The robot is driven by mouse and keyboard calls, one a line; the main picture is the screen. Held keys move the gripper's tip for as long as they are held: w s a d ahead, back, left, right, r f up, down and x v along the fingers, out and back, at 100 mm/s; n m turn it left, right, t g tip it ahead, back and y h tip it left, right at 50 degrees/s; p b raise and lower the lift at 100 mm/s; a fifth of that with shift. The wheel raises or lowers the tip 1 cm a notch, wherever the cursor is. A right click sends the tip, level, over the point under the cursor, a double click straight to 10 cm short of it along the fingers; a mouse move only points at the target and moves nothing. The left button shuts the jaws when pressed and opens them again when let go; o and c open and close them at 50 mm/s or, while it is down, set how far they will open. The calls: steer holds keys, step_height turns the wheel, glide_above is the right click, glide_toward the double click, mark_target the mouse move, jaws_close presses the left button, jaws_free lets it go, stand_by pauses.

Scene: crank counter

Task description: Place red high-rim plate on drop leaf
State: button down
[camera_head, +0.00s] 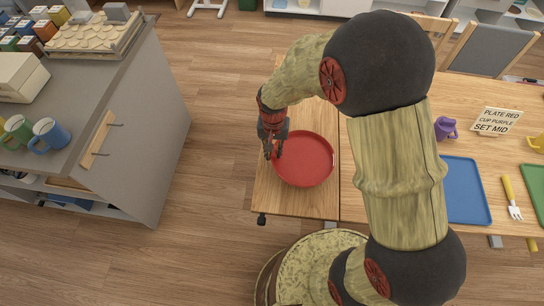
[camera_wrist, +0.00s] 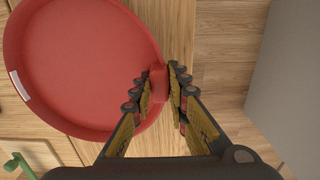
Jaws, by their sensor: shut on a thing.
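The red high-rim plate (camera_head: 304,160) is upright over the wooden drop leaf (camera_head: 320,208) at the table's left end. My gripper (camera_head: 273,150) is shut on the plate's left rim. In the wrist view the fingertips (camera_wrist: 162,85) pinch a small part of the rim, and the plate (camera_wrist: 85,62) fills the upper left, with a white label on its rim. I cannot tell whether the plate touches the leaf or hangs just above it.
A blue tray (camera_head: 465,190), a purple cup (camera_head: 444,128) and a sign (camera_head: 497,121) are on the table to the right. A grey counter (camera_head: 150,130) with mugs stands left, across a floor gap. A green handle-like part (camera_wrist: 18,165) shows in the wrist view.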

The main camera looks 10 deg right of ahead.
steer(key=shift+w+a+f, duration=0.15)
steer(key=shift+w+f, duration=0.4)
steer(key=shift+f, duration=0.1)
steer(key=shift+w+f+b, duration=0.2)
steer(key=shift+f+b, duration=0.8)
steer(key=shift+f, duration=0.6)
steer(key=c, duration=1.8)
jaws_free()
steer(key=shift+f, duration=0.1)
steer(key=shift+o, duration=0.3)
